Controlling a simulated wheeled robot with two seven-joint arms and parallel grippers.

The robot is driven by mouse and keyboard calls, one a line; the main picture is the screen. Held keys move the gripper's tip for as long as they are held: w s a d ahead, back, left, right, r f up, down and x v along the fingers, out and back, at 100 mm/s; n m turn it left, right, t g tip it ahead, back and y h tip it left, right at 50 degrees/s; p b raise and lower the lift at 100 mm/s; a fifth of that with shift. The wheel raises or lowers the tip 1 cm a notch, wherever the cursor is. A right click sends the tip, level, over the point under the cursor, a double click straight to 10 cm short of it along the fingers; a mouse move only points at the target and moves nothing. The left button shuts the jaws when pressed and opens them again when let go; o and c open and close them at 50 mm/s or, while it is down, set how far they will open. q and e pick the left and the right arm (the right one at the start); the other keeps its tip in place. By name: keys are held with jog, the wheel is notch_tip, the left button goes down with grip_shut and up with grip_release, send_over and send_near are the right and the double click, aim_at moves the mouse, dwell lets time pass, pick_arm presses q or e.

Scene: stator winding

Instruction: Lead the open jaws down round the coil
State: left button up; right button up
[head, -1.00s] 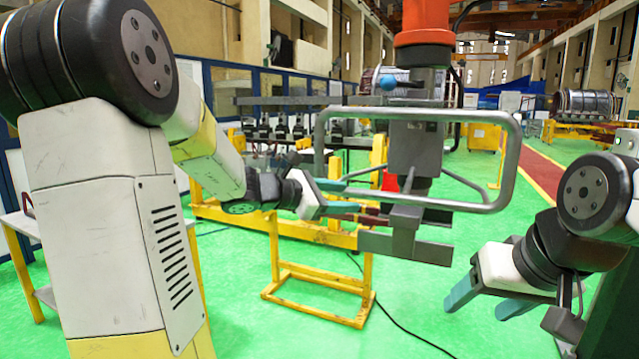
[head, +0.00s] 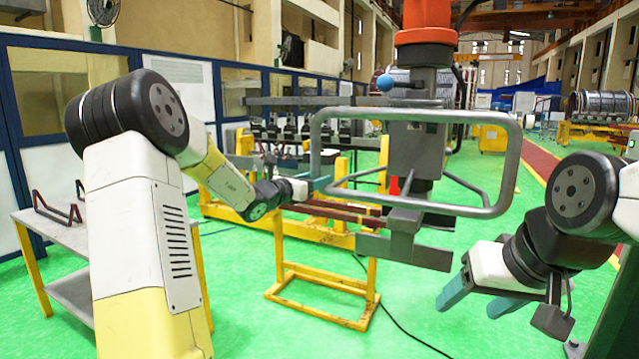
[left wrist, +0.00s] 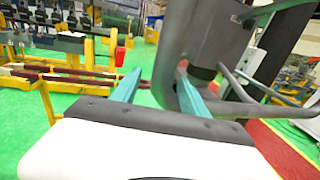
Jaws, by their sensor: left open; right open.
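The coil (head: 338,208), dark red-brown bars, lies across the yellow stand in the middle of the head view. Its right end is close to the grey plates of the hanging lifter (head: 405,250). The bars (left wrist: 75,78) run in from the left there, and red-brown ends show between the fingers, farther off. The near finger hides part of the bars. My right gripper (head: 478,300) is open and empty at lower right, away from the coil.
The lifter's grey tubular handle frame (head: 425,115) surrounds its column, close to my left gripper's right. A yellow stand (head: 322,295) is below the coil. A table (head: 40,235) with dark red bent pieces stands at left. Green floor is open at front; a cable lies there.

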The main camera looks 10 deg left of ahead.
pick_arm(q)
jog(key=shift+w+d, duration=0.15)
jog(key=shift+c, duration=0.2)
grip_shut()
dwell(1.2)
dwell(0.3)
dwell(1.6)
